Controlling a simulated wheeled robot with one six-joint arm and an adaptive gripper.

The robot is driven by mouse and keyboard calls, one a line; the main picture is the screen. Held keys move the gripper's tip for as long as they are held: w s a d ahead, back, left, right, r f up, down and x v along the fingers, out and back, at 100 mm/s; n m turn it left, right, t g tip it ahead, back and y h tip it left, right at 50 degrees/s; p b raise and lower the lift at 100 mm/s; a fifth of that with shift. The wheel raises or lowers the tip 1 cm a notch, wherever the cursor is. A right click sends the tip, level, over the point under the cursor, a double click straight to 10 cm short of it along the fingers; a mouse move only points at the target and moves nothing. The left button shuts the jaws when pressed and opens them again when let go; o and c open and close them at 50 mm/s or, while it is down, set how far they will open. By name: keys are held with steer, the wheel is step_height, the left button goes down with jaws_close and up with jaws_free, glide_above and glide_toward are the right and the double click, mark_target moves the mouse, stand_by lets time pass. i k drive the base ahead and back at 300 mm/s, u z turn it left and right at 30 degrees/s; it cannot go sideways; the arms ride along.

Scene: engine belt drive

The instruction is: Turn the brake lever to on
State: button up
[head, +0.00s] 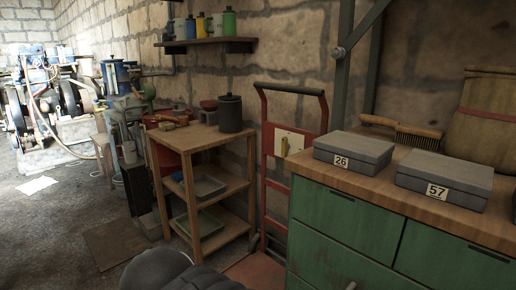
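I cannot make out a brake lever for certain. My gripper is not in view. A dark rounded part, likely of my own arm, shows at the bottom edge.
A wooden shelf stand (206,193) with a dark canister (230,113) stands left of the hand truck. A green cabinet (345,223) with grey boxes 26 (354,148) and 57 (446,178) fills the right. Open floor (45,235) lies at left, with a flat brown board (113,242).

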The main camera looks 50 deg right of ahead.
mark_target(285, 146)
steer(key=i, duration=0.65)
steer(key=z, duration=1.15)
steer(key=k, duration=0.65)
steer(key=z, duration=0.9)
steer(key=i, duration=0.55)
